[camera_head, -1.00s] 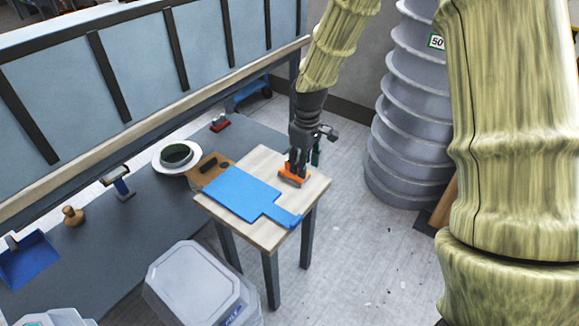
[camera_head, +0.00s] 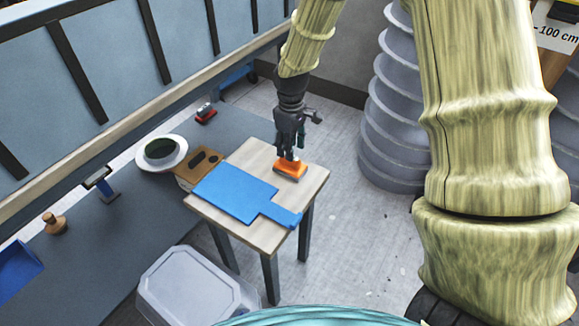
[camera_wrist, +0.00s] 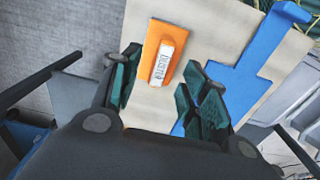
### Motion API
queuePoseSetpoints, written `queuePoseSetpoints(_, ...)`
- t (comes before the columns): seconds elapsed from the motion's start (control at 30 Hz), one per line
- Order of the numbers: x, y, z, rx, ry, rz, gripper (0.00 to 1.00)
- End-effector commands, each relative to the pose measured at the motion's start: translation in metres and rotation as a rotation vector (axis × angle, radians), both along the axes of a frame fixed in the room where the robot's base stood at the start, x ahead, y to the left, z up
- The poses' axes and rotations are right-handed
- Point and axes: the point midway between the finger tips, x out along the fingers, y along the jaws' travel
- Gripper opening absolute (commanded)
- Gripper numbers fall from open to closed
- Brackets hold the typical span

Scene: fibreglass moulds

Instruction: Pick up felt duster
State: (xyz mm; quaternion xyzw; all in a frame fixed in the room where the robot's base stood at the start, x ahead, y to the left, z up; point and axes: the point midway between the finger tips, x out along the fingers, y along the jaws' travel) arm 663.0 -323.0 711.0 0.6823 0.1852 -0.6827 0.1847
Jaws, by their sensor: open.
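The felt duster (camera_head: 290,172) is an orange block lying on the small wooden-topped table (camera_head: 246,240), near its right back edge. In the wrist view the duster (camera_wrist: 152,52) shows a white label strip with lettering that reads like "DUSTER". My gripper (camera_head: 289,154) is above the duster, pointing down, open and empty. In the wrist view its dark green fingers (camera_wrist: 168,95) stand apart, with the duster beyond and between them, offset toward the left finger. A blue paddle-shaped board (camera_head: 235,192) lies beside the duster on the same table.
A grey bench (camera_head: 120,215) along the wall bears a white-rimmed round mould (camera_head: 160,153), a small red item (camera_head: 206,113) and a wooden-knobbed tool (camera_head: 54,224). A lidded grey bin (camera_head: 190,285) stands in front of the table. A stacked grey column (camera_head: 392,130) stands behind right.

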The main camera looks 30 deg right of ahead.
Motion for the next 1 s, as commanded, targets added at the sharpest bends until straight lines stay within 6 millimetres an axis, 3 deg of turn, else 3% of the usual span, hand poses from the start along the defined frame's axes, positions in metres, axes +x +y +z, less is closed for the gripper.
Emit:
queuePoseSetpoints(0.17,0.000,0.001,-0.011,0.000,0.002,0.002,0.45)
queuePoseSetpoints(0.5,0.002,0.003,-0.051,-0.001,0.001,0.003,0.45)
queuePoseSetpoints(0.73,0.002,0.003,-0.053,0.000,0.000,0.002,0.45)
queuePoseSetpoints(0.77,0.002,0.003,-0.053,0.000,0.000,0.003,0.43)
queuePoseSetpoints(1.0,0.002,0.003,-0.053,0.000,0.000,0.003,0.00)
